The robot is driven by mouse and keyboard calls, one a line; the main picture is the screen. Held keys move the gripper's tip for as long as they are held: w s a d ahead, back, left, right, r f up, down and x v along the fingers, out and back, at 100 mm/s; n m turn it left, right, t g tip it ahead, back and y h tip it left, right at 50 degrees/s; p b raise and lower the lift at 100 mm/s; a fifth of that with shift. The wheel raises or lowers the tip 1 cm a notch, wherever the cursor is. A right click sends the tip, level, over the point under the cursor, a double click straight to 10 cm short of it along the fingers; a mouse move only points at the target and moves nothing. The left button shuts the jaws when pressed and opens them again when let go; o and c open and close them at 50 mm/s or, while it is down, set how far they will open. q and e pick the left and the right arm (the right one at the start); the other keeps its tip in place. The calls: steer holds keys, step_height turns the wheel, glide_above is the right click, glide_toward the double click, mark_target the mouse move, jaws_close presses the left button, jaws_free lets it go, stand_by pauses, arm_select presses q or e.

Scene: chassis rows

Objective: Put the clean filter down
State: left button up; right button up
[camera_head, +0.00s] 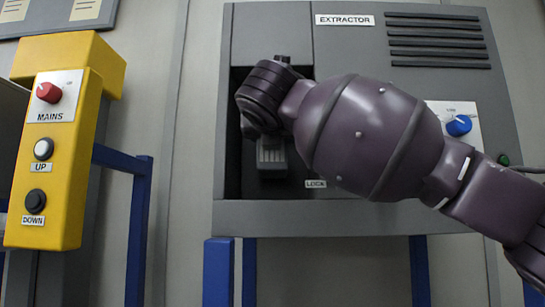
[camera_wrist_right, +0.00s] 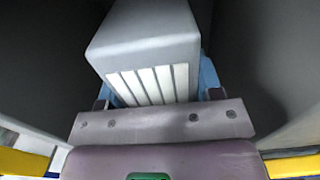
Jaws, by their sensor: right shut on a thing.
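The clean filter is a pale grey block with white pleats (camera_wrist_right: 150,55) in the right wrist view. My right gripper (camera_wrist_right: 158,96) is shut on it, with a finger at each side. In the head view my right arm reaches across the extractor (camera_head: 350,218), and its dark wrist is in front of the open bay (camera_head: 233,165). A grey ridged piece (camera_head: 272,156) shows below the wrist at the bay; I cannot tell whether it is the filter or part of the gripper. My left gripper is not in view.
A yellow control box (camera_head: 60,150) with a red MAINS knob and UP and DOWN buttons stands at the left. A blue knob (camera_head: 459,125) is on the extractor's right side. Blue posts (camera_head: 218,272) stand below. Dark walls flank the filter in the wrist view.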

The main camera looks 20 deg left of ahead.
mark_target(273, 172)
steer(key=shift+f, duration=1.1)
step_height(273, 172, down, 2)
steer(key=shift+f, duration=0.15)
steer(key=shift+w+f, duration=0.25)
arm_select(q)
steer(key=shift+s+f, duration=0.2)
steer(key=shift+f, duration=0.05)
arm_select(e)
steer(key=shift+s, duration=0.1)
steer(key=o, duration=1)
steer(key=shift+f, duration=0.15)
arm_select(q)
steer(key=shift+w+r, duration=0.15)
arm_select(e)
steer(key=shift+o, duration=0.2)
